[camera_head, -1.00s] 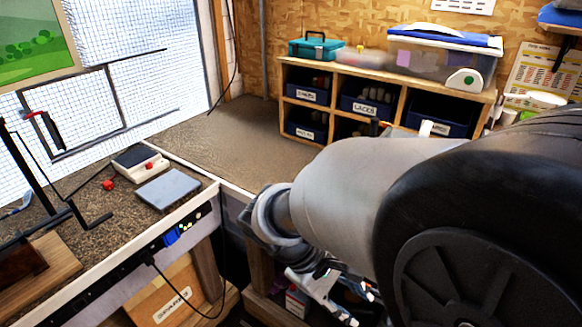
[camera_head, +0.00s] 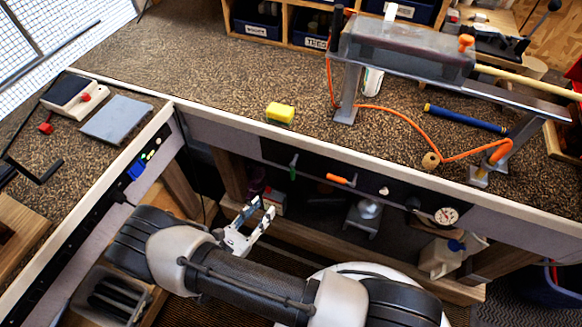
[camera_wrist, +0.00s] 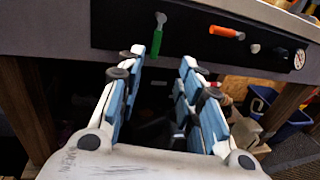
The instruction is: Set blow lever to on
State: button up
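A black panel (camera_head: 318,176) runs along the front of the bench. It carries a green lever (camera_head: 293,166) hanging down and an orange lever (camera_head: 338,179) lying roughly horizontal. In the wrist view the green lever (camera_wrist: 157,35) stands ahead of the fingers, and the orange lever (camera_wrist: 227,32) is to its right. Any labels on the panel are unreadable, so I cannot tell which is the blow lever. My gripper (camera_head: 262,212) is open and empty, below and left of the levers in the head view. In the wrist view its fingers (camera_wrist: 164,60) are spread apart, touching neither lever.
A gauge (camera_head: 446,215) sits at the panel's right. A wooden beam (camera_head: 340,245) runs under the bench.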

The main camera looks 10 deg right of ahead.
aim_at(291, 174)
jog(key=shift+n+t, duration=0.3)
jog(key=b+x, duration=0.1)
jog(key=x, duration=1)
jog(key=f+b+x, duration=0.1)
jog(key=x, duration=0.5)
jog(key=shift+w+b, duration=0.15)
jog(key=shift+b, duration=0.2)
jog(key=shift+c, duration=0.4)
grip_shut()
